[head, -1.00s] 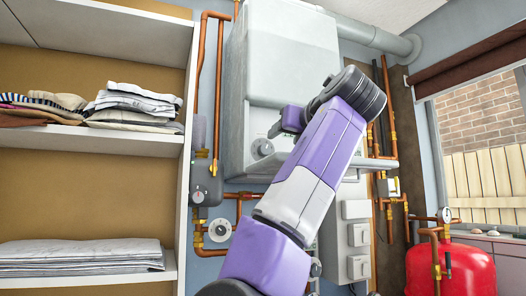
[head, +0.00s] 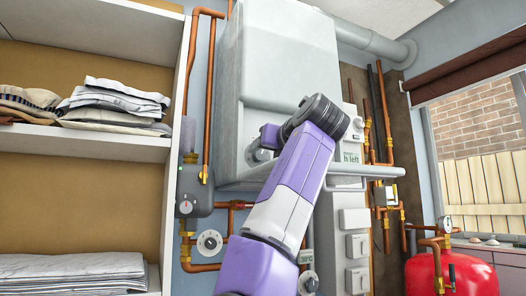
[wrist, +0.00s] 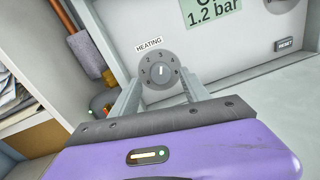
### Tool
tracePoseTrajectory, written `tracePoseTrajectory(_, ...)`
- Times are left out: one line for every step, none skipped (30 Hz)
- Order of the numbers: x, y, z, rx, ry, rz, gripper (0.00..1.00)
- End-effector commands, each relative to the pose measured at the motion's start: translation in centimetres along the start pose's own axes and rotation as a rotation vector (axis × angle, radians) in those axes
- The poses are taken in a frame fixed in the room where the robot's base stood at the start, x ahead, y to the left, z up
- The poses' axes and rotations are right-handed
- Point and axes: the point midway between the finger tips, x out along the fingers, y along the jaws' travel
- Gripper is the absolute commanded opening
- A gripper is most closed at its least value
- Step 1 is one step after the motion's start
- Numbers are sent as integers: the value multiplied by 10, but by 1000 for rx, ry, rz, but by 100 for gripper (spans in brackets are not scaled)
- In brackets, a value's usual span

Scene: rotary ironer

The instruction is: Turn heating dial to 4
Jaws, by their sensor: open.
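The heating dial (wrist: 161,71) is a round grey knob on the white boiler front, under a HEATING label (wrist: 149,46). Small numbers ring it, and a pale mark on its face points roughly upward; the number it meets is too small to read surely. My gripper (wrist: 163,84) is open, with one finger to the left of the dial and one to the right. I cannot tell whether they touch it. In the head view the dial (head: 259,155) is partly hidden behind my gripper (head: 268,143).
A shelf unit (head: 171,140) with folded cloths stands at the left. Copper pipes and a white round dial (head: 209,242) lie below the boiler (head: 285,65). A ledge (head: 370,171) juts out right of my arm. A RESET button (wrist: 289,44) is right of the heating dial.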

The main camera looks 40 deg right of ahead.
Motion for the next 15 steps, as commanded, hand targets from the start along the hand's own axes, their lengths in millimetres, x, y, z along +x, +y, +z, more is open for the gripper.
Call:
tracePoseTrajectory(8, 0, 0, -1, 4, 0, 54)
tracePoseTrajectory(12, 0, 0, -1, 3, 0, 54)
tracePoseTrajectory(16, 0, 0, 0, 3, 0, 54)
tracePoseTrajectory(19, 0, 0, 0, 3, 0, 54)
tracePoseTrajectory(22, 0, 0, 0, 3, 0, 54)
tracePoseTrajectory(25, 0, 0, 0, 2, 0, 54)
tracePoseTrajectory(26, 0, 0, 0, 1, 0, 54)
tracePoseTrajectory(28, 0, 0, 0, 1, 0, 54)
tracePoseTrajectory(29, 0, 0, 0, 2, 0, 54)
tracePoseTrajectory(30, 0, -1, 0, 2, 1, 54)
tracePoseTrajectory(30, 0, -1, 0, 1, 1, 54)
tracePoseTrajectory(30, 0, -1, 1, 1, 1, 54)
tracePoseTrajectory(30, 0, -1, 1, 1, 1, 54)
tracePoseTrajectory(30, 0, -1, 1, 1, 1, 54)
tracePoseTrajectory(30, 0, -1, 1, 1, 1, 54)
